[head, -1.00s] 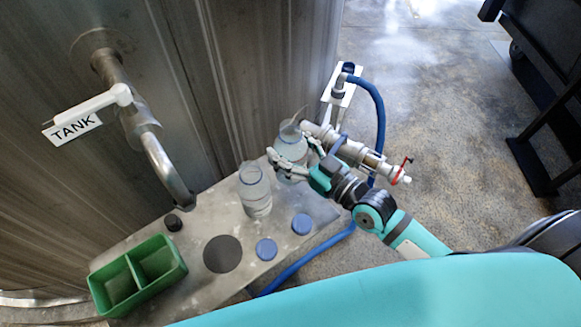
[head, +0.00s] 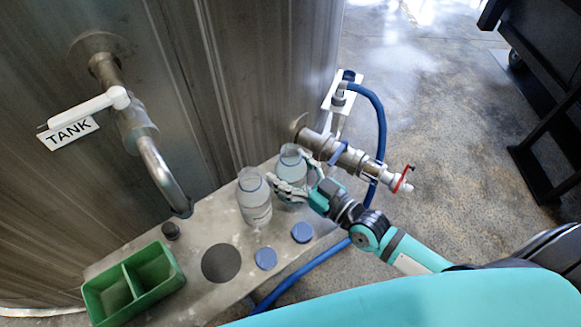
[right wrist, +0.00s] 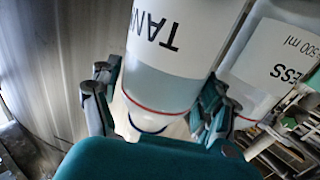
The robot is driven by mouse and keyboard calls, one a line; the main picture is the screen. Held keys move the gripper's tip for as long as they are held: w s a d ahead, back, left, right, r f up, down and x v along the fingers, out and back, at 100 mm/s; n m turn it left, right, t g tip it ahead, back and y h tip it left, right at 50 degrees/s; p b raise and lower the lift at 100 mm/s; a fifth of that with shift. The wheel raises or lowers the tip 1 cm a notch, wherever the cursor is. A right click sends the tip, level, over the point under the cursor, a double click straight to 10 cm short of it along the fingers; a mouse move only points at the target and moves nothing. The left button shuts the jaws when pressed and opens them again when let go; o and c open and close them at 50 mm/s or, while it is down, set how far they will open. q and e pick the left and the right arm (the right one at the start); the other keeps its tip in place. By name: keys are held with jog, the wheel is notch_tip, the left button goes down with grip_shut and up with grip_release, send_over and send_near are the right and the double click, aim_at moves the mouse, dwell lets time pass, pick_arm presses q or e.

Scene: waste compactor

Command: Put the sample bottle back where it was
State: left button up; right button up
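The sample bottle labelled TANK (right wrist: 165,75) is between the fingers of my right gripper (right wrist: 155,95) in the right wrist view. In the head view this clear bottle (head: 291,163) is at the bench's back right end, roughly upright. My right gripper (head: 297,180) reaches in from the right, with its fingers around the bottle. The fingers partly hide its lower part, so I cannot tell whether its base touches the bench. A second clear bottle (head: 254,198) stands close beside it, with a label ending in ESS (right wrist: 285,65). My left gripper is not in view.
The metal bench (head: 205,292) carries two blue caps (head: 265,258) (head: 302,232), a black cap (head: 170,230), a dark disc (head: 221,262) and an empty green divided box (head: 135,283). A valve pipe (head: 345,155) and blue hose (head: 381,120) are close behind the right gripper.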

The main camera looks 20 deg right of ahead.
jog(key=shift+r, duration=0.15)
jog(key=v, duration=1.2)
